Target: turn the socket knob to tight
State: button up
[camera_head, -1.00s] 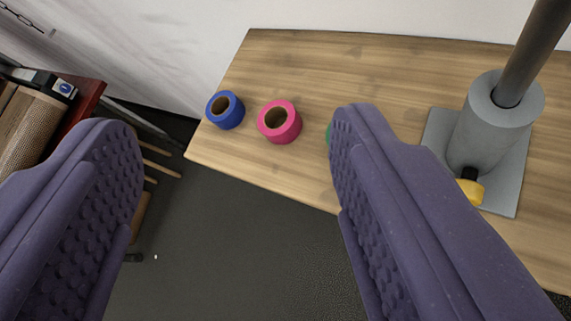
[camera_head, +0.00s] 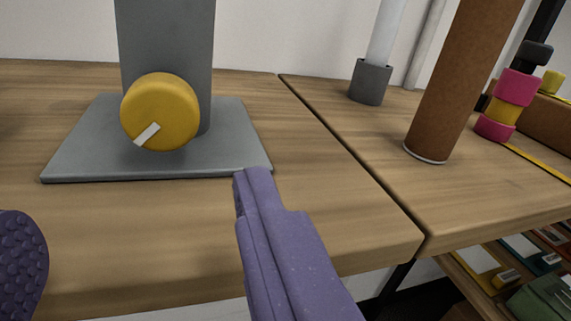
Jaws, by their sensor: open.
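The socket knob (camera_head: 165,108) is a round yellow disc with a white pointer mark aimed to the lower left. It sits on the front of the grey socket (camera_head: 168,38), which rises from a flat grey base plate (camera_head: 85,158) on the wooden table. My gripper (camera_head: 142,215) is open and empty, its purple fingers wide apart. The right finger's tip is just below the plate's front right corner in the picture. The left finger shows only partly at the left edge. The knob appears above and between the fingers, apart from both. The socket's top is out of view.
The wooden table (camera_head: 310,225) has bare room right of the plate. A second table on the right holds a brown tube (camera_head: 455,85), a grey holder (camera_head: 370,82) with a white tube, and pink and yellow rolls (camera_head: 510,95). Shelves with boxes lie below at lower right.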

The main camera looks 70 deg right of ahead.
aim_at(161, 127)
jog(key=shift+s+d+r, duration=0.1)
jog(key=shift+s, duration=0.2)
jog(key=shift+w+d+n, duration=0.15)
jog(key=shift+w+n, duration=0.1)
jog(key=shift+n, duration=0.05)
jog(key=b+x, duration=0.1)
jog(key=x, duration=0.6)
jog(key=shift+r+b, duration=0.15)
jog(key=shift+b, duration=0.15)
jog(key=c, duration=1.1)
